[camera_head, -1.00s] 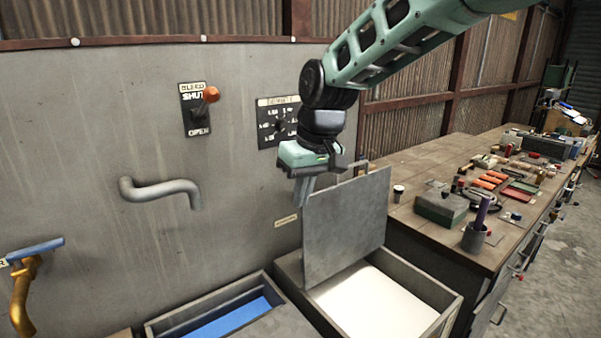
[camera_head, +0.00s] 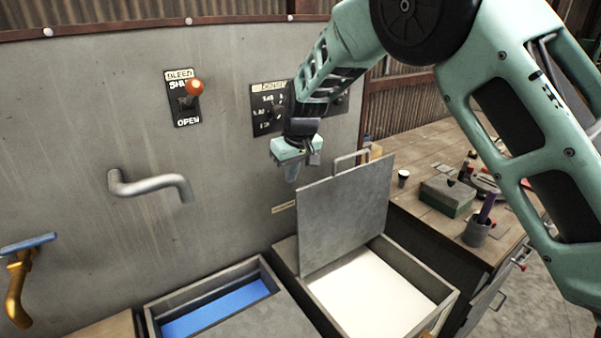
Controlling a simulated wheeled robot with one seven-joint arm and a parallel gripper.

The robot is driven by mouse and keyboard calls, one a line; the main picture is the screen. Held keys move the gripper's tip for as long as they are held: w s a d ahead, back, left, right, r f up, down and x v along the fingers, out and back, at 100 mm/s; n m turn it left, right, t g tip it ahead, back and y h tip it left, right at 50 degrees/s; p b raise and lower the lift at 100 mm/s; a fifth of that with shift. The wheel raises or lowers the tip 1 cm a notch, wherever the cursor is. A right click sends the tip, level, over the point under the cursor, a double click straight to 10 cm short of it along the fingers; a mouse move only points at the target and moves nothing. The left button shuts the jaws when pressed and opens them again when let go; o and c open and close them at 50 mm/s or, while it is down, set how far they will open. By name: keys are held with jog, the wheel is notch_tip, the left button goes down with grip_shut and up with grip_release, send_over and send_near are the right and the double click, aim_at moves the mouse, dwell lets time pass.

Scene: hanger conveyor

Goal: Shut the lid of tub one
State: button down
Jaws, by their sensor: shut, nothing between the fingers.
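A grey metal lid (camera_head: 345,215) with a bar handle (camera_head: 351,159) on its top edge stands raised, leaning toward the wall, over a tub (camera_head: 447,288) with white contents. A second tub (camera_head: 154,318) at its left has blue contents and shows partly open, with a grey panel (camera_head: 268,322) over its near part. I cannot read which is tub one. My gripper (camera_head: 291,174) is shut and empty, pointing down. It appears near the wall, left of the raised lid's handle and apart from it.
The wall holds a bleed lever (camera_head: 194,88), a dial panel (camera_head: 270,108), a bent grey pipe (camera_head: 152,186) and a blue-handled yellow valve (camera_head: 20,280). A cluttered workbench (camera_head: 425,155) stands at the right, partly hidden by my arm.

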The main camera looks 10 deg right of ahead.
jog(key=s, duration=0.1)
jog(key=s+d+p, duration=0.1)
jog(key=s, duration=0.1)
jog(key=shift+s+d+f+p, duration=0.1)
jog(key=shift+s+d+p, duration=0.2)
jog(key=shift+p, duration=0.1)
